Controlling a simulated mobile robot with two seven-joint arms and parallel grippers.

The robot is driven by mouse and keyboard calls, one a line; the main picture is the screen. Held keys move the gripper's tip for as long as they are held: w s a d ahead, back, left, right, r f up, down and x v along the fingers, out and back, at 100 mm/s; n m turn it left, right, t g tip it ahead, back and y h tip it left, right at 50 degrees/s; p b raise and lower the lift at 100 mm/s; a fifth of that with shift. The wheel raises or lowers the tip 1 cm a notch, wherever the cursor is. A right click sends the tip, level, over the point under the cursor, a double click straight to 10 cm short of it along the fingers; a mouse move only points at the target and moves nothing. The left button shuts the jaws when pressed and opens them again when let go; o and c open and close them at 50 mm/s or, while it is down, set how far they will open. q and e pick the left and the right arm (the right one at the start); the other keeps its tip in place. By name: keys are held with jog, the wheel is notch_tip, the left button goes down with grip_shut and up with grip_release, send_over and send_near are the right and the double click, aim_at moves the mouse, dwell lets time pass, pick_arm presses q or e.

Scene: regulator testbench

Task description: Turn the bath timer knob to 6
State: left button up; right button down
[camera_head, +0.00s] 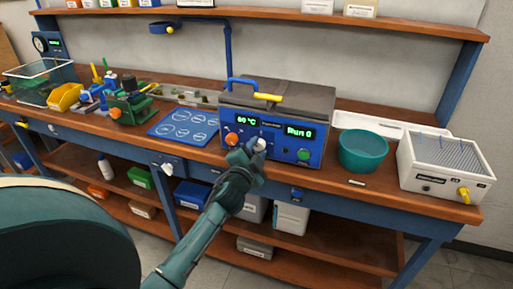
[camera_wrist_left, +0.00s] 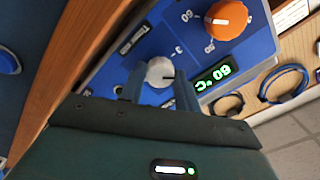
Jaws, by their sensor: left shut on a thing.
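The bath unit (camera_head: 277,97) is a blue and dark grey box on the bench, with "60 °C" and "Run 0" on its green displays. The timer knob, light grey, shows in the left wrist view (camera_wrist_left: 159,70) between my fingers, with a dark pointer line toward the picture's right. Printed marks around it are only partly readable. My left gripper (camera_head: 254,148) is at the front panel, its fingers shut on either side of this knob; they also show in the wrist view (camera_wrist_left: 157,90). They hide part of the dial. My right gripper is not in view.
An orange knob (camera_wrist_left: 228,18) sits close by on the panel. A green button (camera_head: 297,163) is at its lower right. A teal bowl (camera_head: 363,150) and a white box with a yellow tap (camera_head: 445,165) stand to the right. A blue mat (camera_head: 184,126) lies to the left.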

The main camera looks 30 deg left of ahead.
pick_arm(q)
jog(key=m, duration=0.4)
jog(key=shift+m+p, duration=0.35)
jog(key=shift+m, duration=0.05)
jog(key=m, duration=0.4)
dwell(0.4)
jog(key=o, duration=1)
jog(key=shift+s, duration=0.1)
jog(key=shift+b+v, duration=0.55)
jog(key=shift+v, duration=5.95)
